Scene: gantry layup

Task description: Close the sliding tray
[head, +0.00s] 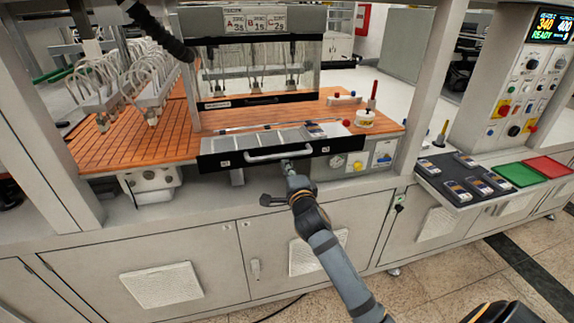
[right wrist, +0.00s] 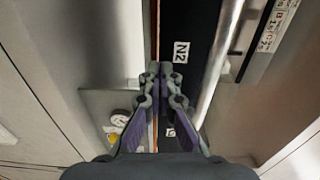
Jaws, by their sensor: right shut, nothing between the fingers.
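The sliding tray has a black front panel (head: 217,160) with a silver bar handle (head: 262,155). It sits at the front edge of the orange slotted bed, with light plates and a small dark part visible on its top. My right gripper (head: 287,166) is shut and empty, just below the right end of the handle. In the right wrist view the shut fingertips (right wrist: 160,70) are over the edge of the black panel (right wrist: 181,85), near an "N2" label. The handle (right wrist: 215,70) runs beside them on the right. Contact with the panel cannot be told. My left gripper is not in view.
Above the bed is a clear guard (head: 260,70) with a black lower bar. Hoses and nozzles hang at left. A parts tray (head: 463,178) and green and red mats lie on the right counter.

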